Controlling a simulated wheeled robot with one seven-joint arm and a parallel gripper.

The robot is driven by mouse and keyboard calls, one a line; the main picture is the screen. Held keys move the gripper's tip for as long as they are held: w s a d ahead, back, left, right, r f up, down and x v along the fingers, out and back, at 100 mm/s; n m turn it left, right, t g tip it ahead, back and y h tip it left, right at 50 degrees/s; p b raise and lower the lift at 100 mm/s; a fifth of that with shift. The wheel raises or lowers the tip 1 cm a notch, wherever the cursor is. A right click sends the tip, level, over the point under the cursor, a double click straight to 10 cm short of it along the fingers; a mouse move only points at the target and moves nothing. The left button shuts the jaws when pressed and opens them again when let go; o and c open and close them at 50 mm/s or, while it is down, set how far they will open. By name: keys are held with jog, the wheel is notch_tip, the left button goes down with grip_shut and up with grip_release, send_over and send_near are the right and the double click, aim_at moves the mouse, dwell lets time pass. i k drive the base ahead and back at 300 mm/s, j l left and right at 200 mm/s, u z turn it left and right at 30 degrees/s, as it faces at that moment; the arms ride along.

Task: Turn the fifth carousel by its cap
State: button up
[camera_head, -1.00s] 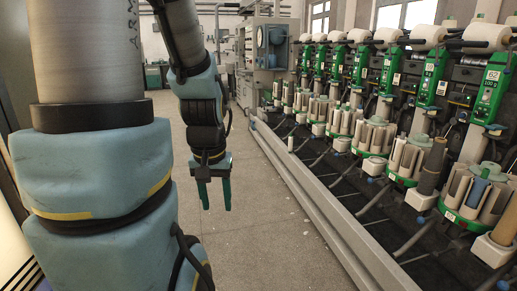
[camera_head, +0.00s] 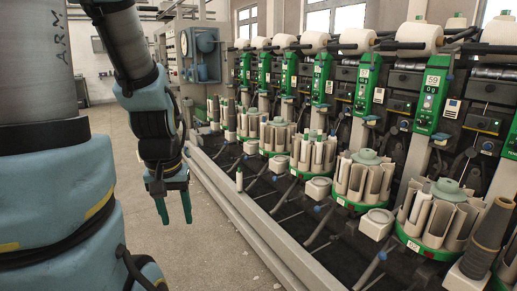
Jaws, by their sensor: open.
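A row of round carousels with pale cylinders on green bases stands along the winder. The nearest carousel (camera_head: 437,215) is at the right, with a grey-green cap (camera_head: 447,187) on top. Behind it are a second carousel (camera_head: 362,178) with a similar cap (camera_head: 368,156), a third carousel (camera_head: 312,152), and several smaller ones farther back. I cannot tell which is the fifth. My gripper (camera_head: 175,215) hangs over the aisle floor, its two green fingers pointing down, apart and empty. It is left of the carousels and touches none.
A grey rail (camera_head: 235,208) runs along the machine's front, with a small pale cone (camera_head: 239,181) standing by it. Dark peg arms stick out below the carousels. A tall grey cone (camera_head: 487,235) stands at the right.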

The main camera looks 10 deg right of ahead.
aim_at(329, 157)
jog(key=i+l+u, duration=0.2)
jog(key=i, duration=1.25)
jog(key=i+z, duration=0.3)
jog(key=i+j+z, duration=0.2)
jog(key=i+z, duration=0.65)
jog(key=i, duration=0.25)
